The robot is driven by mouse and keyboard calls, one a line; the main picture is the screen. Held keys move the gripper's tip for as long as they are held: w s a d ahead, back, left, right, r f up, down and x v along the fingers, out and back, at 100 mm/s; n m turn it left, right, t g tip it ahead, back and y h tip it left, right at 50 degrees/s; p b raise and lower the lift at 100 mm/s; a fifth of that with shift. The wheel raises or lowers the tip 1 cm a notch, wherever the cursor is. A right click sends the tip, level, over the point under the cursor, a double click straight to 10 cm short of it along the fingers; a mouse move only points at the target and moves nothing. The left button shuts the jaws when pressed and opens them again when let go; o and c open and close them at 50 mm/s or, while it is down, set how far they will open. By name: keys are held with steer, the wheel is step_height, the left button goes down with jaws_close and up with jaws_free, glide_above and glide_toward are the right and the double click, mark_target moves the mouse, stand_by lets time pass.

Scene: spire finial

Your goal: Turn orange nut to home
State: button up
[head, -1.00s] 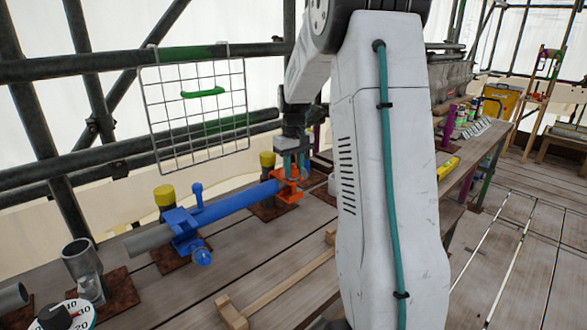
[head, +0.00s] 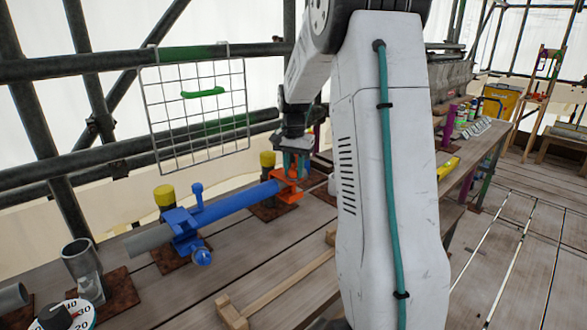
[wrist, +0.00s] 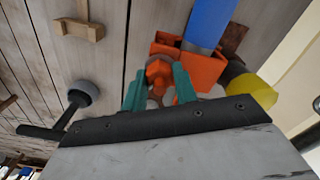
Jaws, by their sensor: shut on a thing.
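The orange nut (wrist: 159,72) sits between the two teal fingers of my gripper (wrist: 160,90) in the wrist view. My gripper is shut on it. The nut is at the side of an orange clamp (wrist: 203,72), which is around the end of a blue tube (wrist: 211,22). In the head view my gripper (head: 296,164) reaches down to the orange clamp (head: 286,190) at the right end of the blue tube (head: 238,202). The nut cannot be told apart clearly there, behind the fingers and clamp.
A blue clamp (head: 184,228) holds the tube's left part. Yellow-capped posts (head: 164,197) stand behind the tube. A wire grid (head: 199,115) hangs on the scaffold behind. A wooden piece (head: 280,288) lies in front on the planks. A dial (head: 75,315) is at lower left.

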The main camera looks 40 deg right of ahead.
steer(key=m, duration=0.7)
steer(key=shift+r, duration=0.1)
steer(key=m, duration=0.6)
steer(key=shift+m, duration=0.4)
steer(key=m, duration=1.3)
steer(key=shift+d+m, duration=0.1)
steer(key=shift+m, duration=0.3)
steer(key=o, duration=1)
steer(key=shift+c, duration=0.2)
step_height(320, 180, up, 8)
steer(key=shift+f, duration=0.15)
